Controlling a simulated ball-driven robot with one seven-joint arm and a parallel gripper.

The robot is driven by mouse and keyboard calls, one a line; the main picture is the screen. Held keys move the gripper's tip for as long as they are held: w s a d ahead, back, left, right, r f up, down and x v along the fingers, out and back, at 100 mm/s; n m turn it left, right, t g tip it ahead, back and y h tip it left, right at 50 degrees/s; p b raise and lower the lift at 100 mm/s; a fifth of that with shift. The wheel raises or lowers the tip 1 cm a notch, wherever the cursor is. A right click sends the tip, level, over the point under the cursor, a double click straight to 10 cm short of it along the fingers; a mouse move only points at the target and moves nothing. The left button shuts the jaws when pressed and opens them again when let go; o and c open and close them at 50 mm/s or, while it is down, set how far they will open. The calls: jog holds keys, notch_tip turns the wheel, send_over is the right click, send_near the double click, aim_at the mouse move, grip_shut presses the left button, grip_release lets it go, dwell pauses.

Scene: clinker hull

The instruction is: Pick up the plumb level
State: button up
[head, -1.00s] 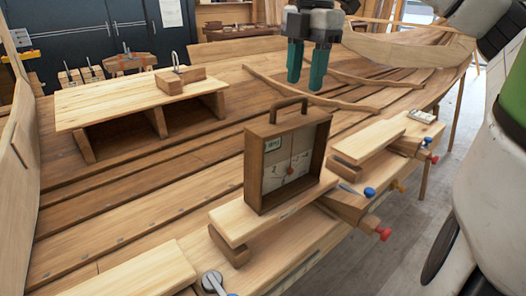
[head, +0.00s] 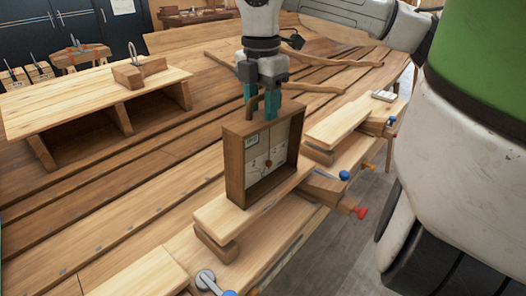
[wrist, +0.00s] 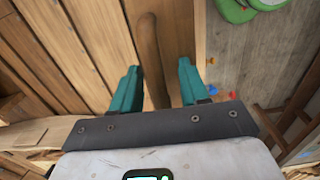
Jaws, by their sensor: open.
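The plumb level (head: 236,168) is an upright wooden box frame with a pale inner panel and a small dark reddish bob. It stands on a light plank. My gripper (head: 261,108) is directly above it, pointing down, with teal fingers on either side of its top handle. In the wrist view a brown wooden bar, which looks like the handle (wrist: 149,50), runs between the open fingers of my gripper (wrist: 158,70). Gaps show on both sides of the bar. The fingertips partly hide the handle in the head view.
Clamps with blue (head: 344,175) and red (head: 360,212) knobs stick out along the right edge. A low wooden bench (head: 75,95) with a block (head: 139,70) on it stands left. Planked hull surface (head: 110,190) lies open between them. Thin curved wooden strips (head: 325,62) lie behind.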

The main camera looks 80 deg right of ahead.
aim_at(267, 144)
jog(key=shift+f, duration=1.15)
grip_shut()
dwell(0.5)
